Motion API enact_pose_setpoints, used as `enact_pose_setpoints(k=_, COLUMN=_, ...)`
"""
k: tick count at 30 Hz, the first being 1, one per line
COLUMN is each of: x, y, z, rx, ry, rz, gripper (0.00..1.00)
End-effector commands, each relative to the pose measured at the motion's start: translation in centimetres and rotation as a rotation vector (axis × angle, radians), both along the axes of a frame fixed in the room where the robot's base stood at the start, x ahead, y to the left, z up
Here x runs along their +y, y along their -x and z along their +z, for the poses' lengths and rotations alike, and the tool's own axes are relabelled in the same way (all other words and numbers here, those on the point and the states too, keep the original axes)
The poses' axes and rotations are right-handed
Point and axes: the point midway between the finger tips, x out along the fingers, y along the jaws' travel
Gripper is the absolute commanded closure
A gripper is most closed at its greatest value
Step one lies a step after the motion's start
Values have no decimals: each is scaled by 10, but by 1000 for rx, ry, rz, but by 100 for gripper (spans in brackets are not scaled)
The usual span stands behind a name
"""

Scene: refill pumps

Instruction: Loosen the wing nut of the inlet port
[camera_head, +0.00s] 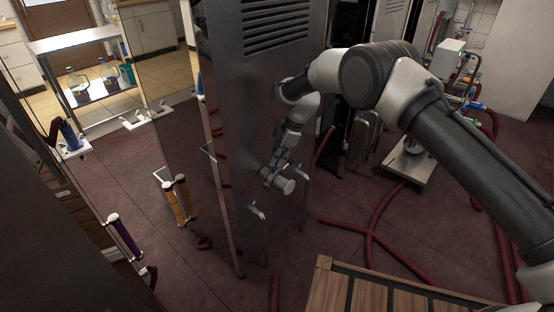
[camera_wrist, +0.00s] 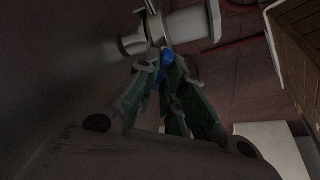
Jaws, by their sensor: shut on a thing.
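The inlet port (camera_head: 281,183) is a short pale metal pipe stub with a clamp, sticking out low on the tall grey metal cabinet. It also shows at the top of the wrist view (camera_wrist: 188,28). The wing nut (camera_wrist: 167,64) is a small blue piece on the underside of the clamp in that view. My gripper (camera_wrist: 158,70) is shut on the wing nut, with its green-padded fingers on either side of it. In the head view my gripper (camera_head: 273,170) is small and dark against the port, and the wing nut cannot be made out.
The cabinet (camera_head: 260,100) stands close beside my arm. Red hoses (camera_head: 370,225) lie on the dark red floor. A wooden slatted top (camera_head: 345,290) is at the front. A shelf (camera_head: 80,45) with bottles stands back left.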

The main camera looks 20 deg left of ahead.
Motion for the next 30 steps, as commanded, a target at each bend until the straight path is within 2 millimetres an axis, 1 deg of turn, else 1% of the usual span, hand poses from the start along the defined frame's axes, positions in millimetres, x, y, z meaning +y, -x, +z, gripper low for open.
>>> enact_pose_setpoints(k=9, x=1, y=-2, z=-1, rx=-1, ry=2, rz=292, gripper=100)
enact_pose_setpoints(k=15, x=1, y=-3, z=-1, rx=-2, ry=3, rz=449, gripper=100)
enact_pose_setpoints(k=21, x=2, y=-3, z=-1, rx=-1, ry=4, rz=564, gripper=100)
enact_pose_setpoints(k=30, x=2, y=-3, z=0, rx=-1, ry=5, rz=645, gripper=100)
